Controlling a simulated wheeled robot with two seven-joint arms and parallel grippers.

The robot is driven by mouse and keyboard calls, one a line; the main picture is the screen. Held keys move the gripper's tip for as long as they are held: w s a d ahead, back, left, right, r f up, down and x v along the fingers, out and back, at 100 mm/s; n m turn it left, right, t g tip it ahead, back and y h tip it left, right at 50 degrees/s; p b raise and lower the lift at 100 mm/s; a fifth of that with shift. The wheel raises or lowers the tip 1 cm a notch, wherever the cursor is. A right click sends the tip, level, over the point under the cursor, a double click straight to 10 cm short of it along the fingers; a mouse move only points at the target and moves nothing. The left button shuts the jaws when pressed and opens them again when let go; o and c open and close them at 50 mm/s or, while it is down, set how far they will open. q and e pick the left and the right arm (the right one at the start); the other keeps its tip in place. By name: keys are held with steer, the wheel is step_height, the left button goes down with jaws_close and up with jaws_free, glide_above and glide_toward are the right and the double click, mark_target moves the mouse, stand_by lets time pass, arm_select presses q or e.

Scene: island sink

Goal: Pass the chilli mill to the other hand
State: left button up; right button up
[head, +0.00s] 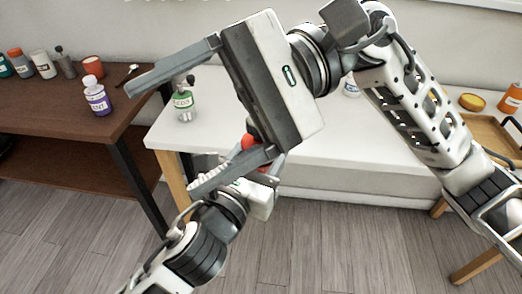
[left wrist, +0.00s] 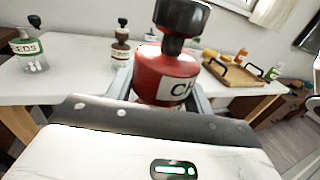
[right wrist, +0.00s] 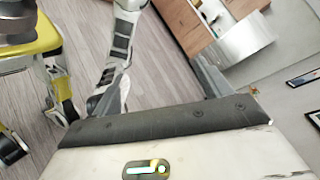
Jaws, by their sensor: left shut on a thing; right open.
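The chilli mill has a red body and a black top. In the left wrist view the chilli mill (left wrist: 166,78) stands between the fingers of my left gripper (left wrist: 160,95), its label partly showing. In the head view only a bit of the red mill (head: 249,141) shows; the rest is hidden behind my right gripper. My left gripper (head: 262,172) is shut on the mill, low in the middle. My right gripper (head: 162,138) is open and empty, above and in front of it, fingers pointing left. The right wrist view shows its fingers (right wrist: 160,90) apart with nothing between them.
A white table (head: 345,130) stands behind the grippers, with a green-labelled seeds jar (head: 184,103) near its left end.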

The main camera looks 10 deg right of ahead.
steer(key=w+d+r+m+t+y, duration=0.2)
steer(key=w+d+m+t+y, duration=0.3)
steer(key=m, duration=0.6)
steer(key=w+d+r+m+t+y, duration=0.1)
steer(key=w+m+t+y, duration=0.25)
steer(key=m+y, duration=0.55)
steer(key=w+d+f+m+t+h, duration=0.5)
steer(key=m+t+h, duration=0.35)
steer(key=m, duration=0.75)
steer(key=w+d+f+m+t+h, duration=0.3)
steer(key=d+f+m+t+h, duration=0.3)
steer(key=m+t, duration=0.65)
step_height(320, 180, down, 14)
steer(key=s+d+m+g+h, duration=0.2)
steer(key=m+g+h, duration=0.45)
steer(key=m, duration=0.65)
steer(key=s+a+f+m+g+h, duration=0.1)
steer(key=s+f+m+g+h, duration=0.2)
steer(key=s+f, duration=1)
step_height(320, 180, down, 4)
steer(key=m+g, duration=0.2)
steer(key=m, duration=0.1)
steer(key=shift+a+g+h, duration=0.3)
steer(key=shift+a, duration=0.1)
steer(key=shift+s+m, duration=0.1)
steer(key=shift+m, duration=0.15)
